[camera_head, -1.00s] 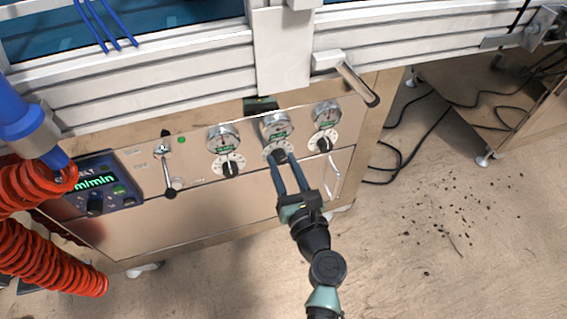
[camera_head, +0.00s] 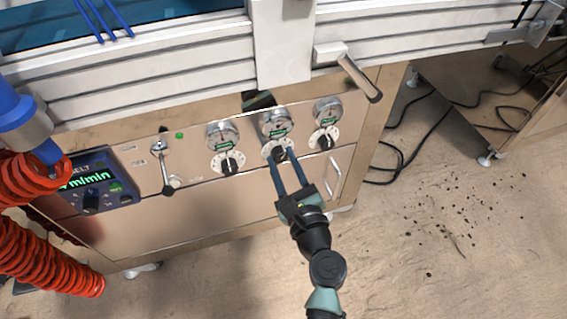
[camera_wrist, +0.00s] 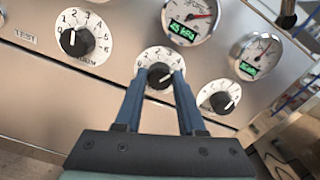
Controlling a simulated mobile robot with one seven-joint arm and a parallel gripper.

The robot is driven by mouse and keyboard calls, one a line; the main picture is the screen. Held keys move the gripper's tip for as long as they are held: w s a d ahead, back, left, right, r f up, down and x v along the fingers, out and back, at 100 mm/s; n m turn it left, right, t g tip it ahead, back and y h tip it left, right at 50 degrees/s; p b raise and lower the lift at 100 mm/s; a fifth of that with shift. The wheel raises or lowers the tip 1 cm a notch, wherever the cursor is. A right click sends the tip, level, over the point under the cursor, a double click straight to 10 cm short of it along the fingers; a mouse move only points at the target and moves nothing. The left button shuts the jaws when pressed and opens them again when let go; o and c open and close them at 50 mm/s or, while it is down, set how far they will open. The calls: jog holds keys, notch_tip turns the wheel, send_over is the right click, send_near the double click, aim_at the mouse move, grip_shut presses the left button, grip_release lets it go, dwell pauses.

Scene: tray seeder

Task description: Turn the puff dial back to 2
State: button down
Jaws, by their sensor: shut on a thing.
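Three black-knobbed dials with white number rings sit in a row on the metal panel, each below a round gauge. My gripper (camera_head: 281,156) is at the middle dial (camera_head: 268,152), its two blue fingers either side of the black knob. In the wrist view, my gripper (camera_wrist: 160,80) is shut on the middle dial's knob (camera_wrist: 159,72), whose ring shows numbers around its top. The fingers hide the ring's lower part, and I cannot read the knob's setting surely. The left dial (camera_wrist: 77,41) and right dial (camera_wrist: 220,97) stand free. I cannot read which dial is labelled puff.
A lever (camera_head: 166,170) and a blue belt display (camera_head: 96,183) are left of the dials. Red coiled hose (camera_head: 45,235) hangs at far left. A white rail with a handle (camera_head: 358,78) juts above the panel. The floor at right is open, with scattered dirt and cables.

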jog(key=n+b, duration=0.1)
jog(key=n, duration=0.3)
jog(key=n+b, duration=0.1)
jog(key=n, duration=0.1)
jog(key=shift+f+n+b, duration=0.25)
jog(key=shift+n+b, duration=0.05)
jog(key=shift+b, duration=0.05)
jog(key=n+b, duration=0.2)
jog(key=n, duration=0.3)
jog(key=shift+n, duration=0.4)
jog(key=c, duration=0.5)
grip_release()
jog(key=shift+r, duration=0.1)
jog(key=shift+s, duration=0.15)
jog(key=p+v, duration=0.2)
jog(key=v, duration=1)
jog(key=shift+s, duration=0.4)
jog(key=shift+d, duration=0.1)
